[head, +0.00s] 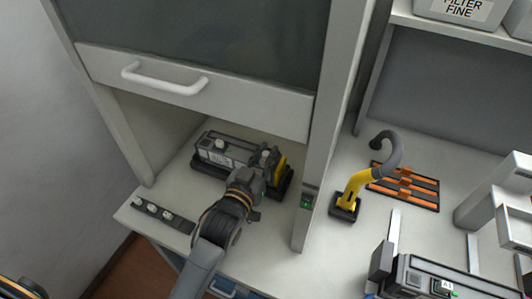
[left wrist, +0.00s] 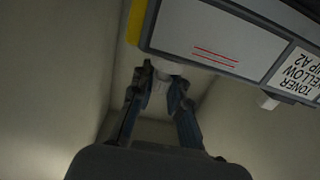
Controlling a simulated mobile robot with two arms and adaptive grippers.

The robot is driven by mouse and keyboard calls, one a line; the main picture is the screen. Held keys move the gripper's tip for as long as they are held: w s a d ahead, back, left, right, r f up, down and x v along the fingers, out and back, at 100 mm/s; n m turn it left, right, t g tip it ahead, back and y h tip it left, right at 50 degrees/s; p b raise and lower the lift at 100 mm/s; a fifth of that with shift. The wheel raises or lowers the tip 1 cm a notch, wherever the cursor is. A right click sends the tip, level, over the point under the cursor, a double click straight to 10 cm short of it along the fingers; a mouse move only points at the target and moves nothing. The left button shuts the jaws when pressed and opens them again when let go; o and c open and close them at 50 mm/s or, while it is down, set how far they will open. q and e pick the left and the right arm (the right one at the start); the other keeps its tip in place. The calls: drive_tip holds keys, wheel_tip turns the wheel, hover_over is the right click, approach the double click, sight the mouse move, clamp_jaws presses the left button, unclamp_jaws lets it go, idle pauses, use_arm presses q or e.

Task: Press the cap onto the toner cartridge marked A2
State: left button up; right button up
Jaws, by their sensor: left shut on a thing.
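The toner cartridge marked A2 (head: 213,155) lies in a dark cradle (head: 284,190) inside the hooded cabinet. It is grey with a yellow end. Its label (left wrist: 302,75) reads TONER, YELLOW and A2 in the left wrist view. My left gripper (head: 267,158) is at the cartridge's yellow end. In the left wrist view its fingers (left wrist: 160,82) are closed around a white cap (left wrist: 165,67) right against the cartridge edge; whether it is fully seated I cannot tell. A second white cap-like piece (left wrist: 268,102) sits farther along that edge. My right gripper is not in view.
A dark strip with white caps (head: 160,213) lies at the cabinet's front left. The raised sash (head: 200,95) hangs above. At right stand a yellow-and-grey hose arm (head: 355,185), an orange-slotted rack (head: 405,185) and a cartridge marked A1 (head: 455,280).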

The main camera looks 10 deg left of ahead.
use_arm(q)
drive_tip(key=shift+f, duration=0.1)
drive_tip(key=o, duration=0.8)
drive_tip(key=shift+o, duration=0.2)
drive_tip(key=shift+s, duration=0.1)
drive_tip(key=v, duration=1.2)
